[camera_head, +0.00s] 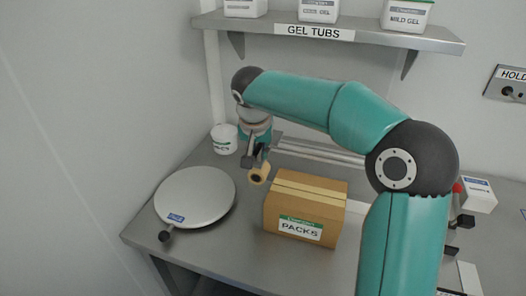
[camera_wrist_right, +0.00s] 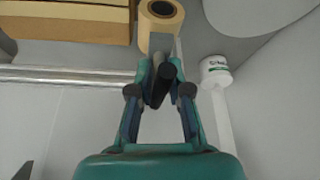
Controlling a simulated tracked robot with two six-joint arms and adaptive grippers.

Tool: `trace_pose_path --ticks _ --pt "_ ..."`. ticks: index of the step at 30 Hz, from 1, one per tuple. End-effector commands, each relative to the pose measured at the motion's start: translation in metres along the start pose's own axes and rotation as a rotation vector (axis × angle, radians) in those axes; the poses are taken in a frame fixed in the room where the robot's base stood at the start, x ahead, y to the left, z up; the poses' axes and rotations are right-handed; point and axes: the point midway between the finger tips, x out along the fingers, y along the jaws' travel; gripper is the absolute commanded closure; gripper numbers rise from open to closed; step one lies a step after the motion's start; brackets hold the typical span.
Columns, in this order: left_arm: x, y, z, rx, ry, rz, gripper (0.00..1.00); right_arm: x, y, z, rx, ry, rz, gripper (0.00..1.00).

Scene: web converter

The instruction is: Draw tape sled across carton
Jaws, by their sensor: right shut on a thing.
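The carton (camera_head: 292,226) is a brown box with a green and white PACKS label, standing on the metal table. A tan tape strip runs along its top; the carton also shows at the top left of the right wrist view (camera_wrist_right: 70,27). The tape sled, with a tan tape roll (camera_head: 259,174), is just left of the carton in the head view. My right gripper (camera_head: 254,155) is shut on the sled's dark handle (camera_wrist_right: 163,83). The roll (camera_wrist_right: 160,12) shows beyond the fingertips in the wrist view. My left gripper is not in view.
A round grey turntable (camera_head: 196,194) with a black knob lies left of the carton. A white tub (camera_head: 224,138) stands behind it, near the wall. Metal rails (camera_head: 318,152) run behind the carton. A shelf (camera_head: 268,27) labelled GEL TUBS hangs above. A white box (camera_head: 478,194) stands at right.

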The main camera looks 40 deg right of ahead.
Motion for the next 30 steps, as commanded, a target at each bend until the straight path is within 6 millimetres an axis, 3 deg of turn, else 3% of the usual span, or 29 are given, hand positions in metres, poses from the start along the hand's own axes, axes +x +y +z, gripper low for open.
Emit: trace_pose_path --ticks 4,5,9,20,26,30 --pt "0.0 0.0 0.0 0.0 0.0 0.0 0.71 0.0 0.0 0.0 -0.006 0.002 -0.001 1.0" --pt "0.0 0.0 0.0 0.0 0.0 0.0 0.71 0.0 0.0 0.0 -0.006 0.002 -0.001 0.81" --pt "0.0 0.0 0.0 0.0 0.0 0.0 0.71 0.0 0.001 0.0 -0.005 0.002 0.0 0.59" --pt "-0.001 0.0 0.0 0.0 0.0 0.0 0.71 -0.003 0.001 0.0 -0.003 0.001 0.0 0.59" --pt "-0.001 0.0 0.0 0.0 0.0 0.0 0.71 -0.026 0.0 -0.001 -0.003 0.004 -0.003 0.59" --pt "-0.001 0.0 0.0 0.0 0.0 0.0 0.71 -0.054 0.0 -0.001 -0.002 0.005 -0.004 0.59"
